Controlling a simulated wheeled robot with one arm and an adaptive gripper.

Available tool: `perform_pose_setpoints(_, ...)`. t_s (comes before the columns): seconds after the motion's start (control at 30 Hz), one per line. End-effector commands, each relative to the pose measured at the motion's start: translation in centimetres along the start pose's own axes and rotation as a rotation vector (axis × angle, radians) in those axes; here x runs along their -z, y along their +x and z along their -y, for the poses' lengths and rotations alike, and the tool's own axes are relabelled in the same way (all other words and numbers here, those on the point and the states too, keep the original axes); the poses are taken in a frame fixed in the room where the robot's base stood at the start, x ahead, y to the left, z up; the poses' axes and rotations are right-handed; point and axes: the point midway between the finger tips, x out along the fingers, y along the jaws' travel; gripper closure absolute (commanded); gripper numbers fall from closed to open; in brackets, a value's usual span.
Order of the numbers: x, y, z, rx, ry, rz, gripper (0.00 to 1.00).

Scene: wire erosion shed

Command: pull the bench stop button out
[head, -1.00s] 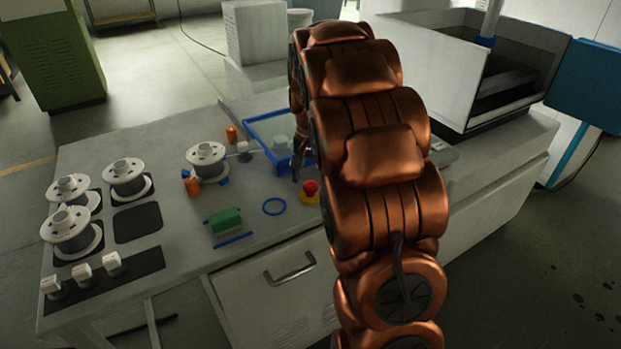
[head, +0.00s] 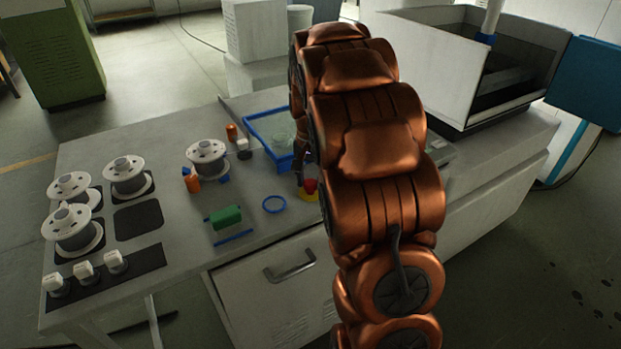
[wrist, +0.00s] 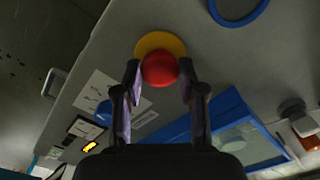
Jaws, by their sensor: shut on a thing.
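The stop button has a red mushroom head (head: 311,186) on a yellow base (head: 309,196) near the bench's front edge, partly covered by my arm and fingers in the head view. In the wrist view the red head (wrist: 160,69) sits between my two fingers, with the yellow base (wrist: 158,42) behind it. My gripper (wrist: 160,77) is shut on the red head, one finger on each side. In the head view my gripper (head: 304,178) shows only in part beside my copper arm.
A blue-rimmed tray (head: 258,144) lies just behind the button. A blue ring (head: 274,204) and a green block (head: 226,216) lie to its left. Several wire spools (head: 207,158) stand farther left. A white machine tank (head: 425,65) stands at the back right.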

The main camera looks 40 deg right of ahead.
Motion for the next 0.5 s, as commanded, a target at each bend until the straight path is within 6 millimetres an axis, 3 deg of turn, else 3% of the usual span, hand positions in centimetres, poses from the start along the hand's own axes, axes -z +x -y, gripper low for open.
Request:
perform_pose_setpoints(0.17,-0.02,0.01,0.01,0.0,0.0,0.001,1.0)
perform_pose_setpoints(0.5,0.01,-0.08,0.03,0.001,0.0,0.0,1.0)
